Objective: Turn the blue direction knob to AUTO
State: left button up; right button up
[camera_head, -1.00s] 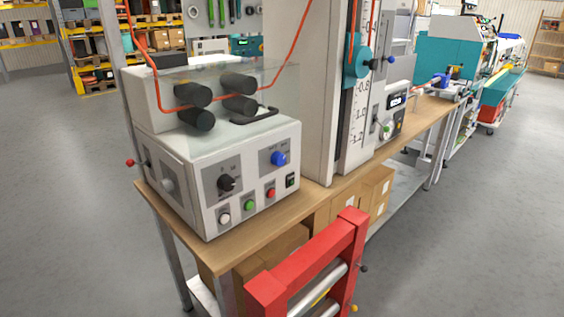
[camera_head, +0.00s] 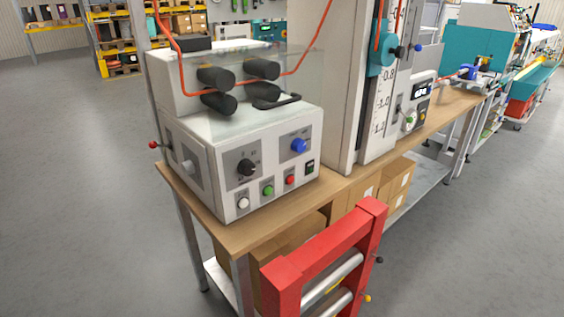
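The blue direction knob (camera_head: 299,146) sits on a grey plate at the upper right of the front panel of a white control box (camera_head: 213,174). The marks around it are too small to read, so I cannot tell its setting. A black knob (camera_head: 246,167) is to its left on the same panel. White (camera_head: 243,203), green (camera_head: 268,190) and red (camera_head: 290,180) buttons and a black switch (camera_head: 310,167) run along below. Neither of my grippers is in view.
The box stands on a wooden bench (camera_head: 262,205). A red frame with metal rollers (camera_head: 330,256) stands close in front of the bench. A tall white column with a scale (camera_head: 377,110) rises to the right. An orange cable (camera_head: 177,62) runs through black rollers (camera_head: 216,77). Grey floor is clear at left.

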aim_at(298, 146)
jog(key=i+l+u, duration=0.1)
jog(key=l, duration=0.25)
jog(key=i+l+u, duration=0.1)
jog(key=l, duration=0.3)
jog(key=i+l, duration=0.25)
jog(key=l, duration=0.15)
jog(key=i+l+u, duration=0.15)
jog(key=l, duration=0.2)
jog(key=i+l+u, duration=0.1)
jog(key=l, duration=0.3)
jog(key=i+l+u, duration=0.1)
jog(key=l, duration=0.3)
